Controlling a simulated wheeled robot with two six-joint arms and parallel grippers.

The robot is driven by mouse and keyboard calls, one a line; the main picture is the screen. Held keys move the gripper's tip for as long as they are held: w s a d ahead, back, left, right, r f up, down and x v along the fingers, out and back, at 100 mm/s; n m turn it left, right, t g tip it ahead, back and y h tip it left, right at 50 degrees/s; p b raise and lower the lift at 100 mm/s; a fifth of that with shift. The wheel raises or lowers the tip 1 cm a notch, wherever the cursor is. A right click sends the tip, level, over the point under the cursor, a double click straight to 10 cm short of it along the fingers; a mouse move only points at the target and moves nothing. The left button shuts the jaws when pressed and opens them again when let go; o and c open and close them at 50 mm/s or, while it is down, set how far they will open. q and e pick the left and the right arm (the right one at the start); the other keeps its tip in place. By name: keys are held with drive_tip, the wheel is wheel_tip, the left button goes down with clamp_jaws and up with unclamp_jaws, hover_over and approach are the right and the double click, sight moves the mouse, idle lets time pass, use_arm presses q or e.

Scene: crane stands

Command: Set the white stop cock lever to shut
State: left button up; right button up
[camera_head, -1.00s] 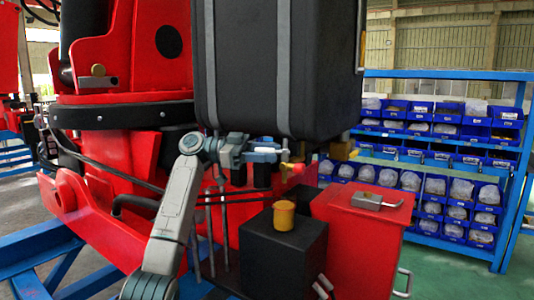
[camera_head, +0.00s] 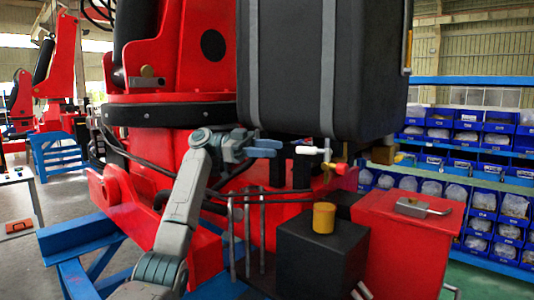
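The white stop cock lever (camera_head: 310,150) shows below the black tank; its handle lies level and points left from an upright white stem. My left gripper (camera_head: 268,147), with blue fingers, is just left of the lever's end, with a small gap between them. Nothing shows held in it. I see its fingers from the side, so their opening cannot be told. My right gripper is out of view.
The black tank (camera_head: 320,65) hangs close above the levers. Below stand a black box (camera_head: 310,255) with a yellow cap (camera_head: 324,217) and a red box (camera_head: 410,235) with a metal latch. Upright metal rods (camera_head: 247,235) stand below the gripper. Blue bin shelves (camera_head: 470,185) are behind.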

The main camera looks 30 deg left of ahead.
use_arm(q)
drive_tip(key=shift+a, duration=0.25)
drive_tip(key=shift+c, duration=0.4)
